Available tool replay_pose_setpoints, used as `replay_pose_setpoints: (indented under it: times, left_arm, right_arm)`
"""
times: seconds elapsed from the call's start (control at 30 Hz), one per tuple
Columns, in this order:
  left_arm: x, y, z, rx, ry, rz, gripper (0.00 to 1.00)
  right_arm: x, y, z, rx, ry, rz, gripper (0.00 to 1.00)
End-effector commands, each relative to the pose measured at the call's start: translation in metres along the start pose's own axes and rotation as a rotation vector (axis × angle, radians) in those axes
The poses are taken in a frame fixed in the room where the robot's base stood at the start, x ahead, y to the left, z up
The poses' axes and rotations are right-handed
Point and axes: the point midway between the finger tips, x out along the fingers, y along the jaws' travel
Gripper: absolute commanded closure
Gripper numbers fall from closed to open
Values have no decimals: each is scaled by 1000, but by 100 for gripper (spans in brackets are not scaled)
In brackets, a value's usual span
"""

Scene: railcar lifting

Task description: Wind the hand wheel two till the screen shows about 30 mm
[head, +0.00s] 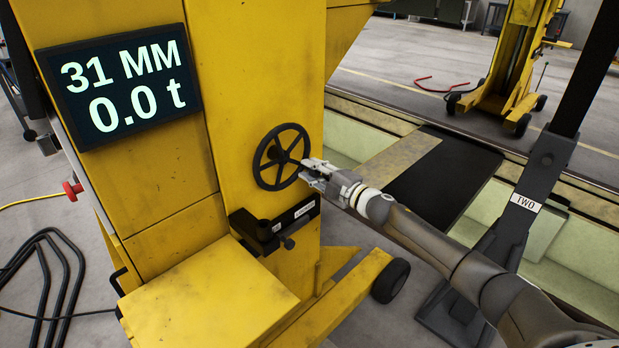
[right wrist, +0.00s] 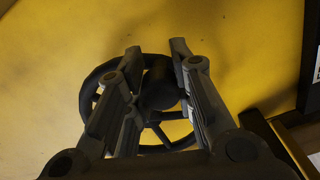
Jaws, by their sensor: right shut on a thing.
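The screen (head: 118,85) on the yellow lifting jack (head: 240,100) reads 31 MM and 0.0 t. The black spoked hand wheel (head: 281,157) is on the jack's yellow face, to the right of and below the screen. My right gripper (head: 307,170) is at the right side of the wheel rim, shut on its handle. In the right wrist view the dark round handle (right wrist: 159,88) sits between the two fingers (right wrist: 156,70), with the wheel rim and spokes behind it. My left gripper is not in view.
A black bracket (head: 272,228) with a small label sticks out below the wheel. A grey post (head: 540,175) with a TWO sign stands at right. A red knob (head: 72,190) is on the jack's left side. Another yellow jack (head: 510,75) stands across the track.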

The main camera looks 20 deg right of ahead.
Motion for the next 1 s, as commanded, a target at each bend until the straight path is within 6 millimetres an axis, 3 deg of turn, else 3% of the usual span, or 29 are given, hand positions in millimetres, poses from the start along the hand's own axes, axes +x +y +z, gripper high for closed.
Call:
replay_pose_setpoints:
  times: [0.3,0.83,0.87,1.0]
  left_arm:
    - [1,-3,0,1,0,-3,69]
    - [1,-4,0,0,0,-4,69]
    - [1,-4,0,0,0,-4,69]
    - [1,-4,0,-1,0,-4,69]
  right_arm:
    - [0,10,4,-112,-1,1,100]
    - [0,12,4,-129,-2,2,100]
    - [0,12,4,-129,-2,2,73]
    - [0,12,4,-129,-1,1,55]
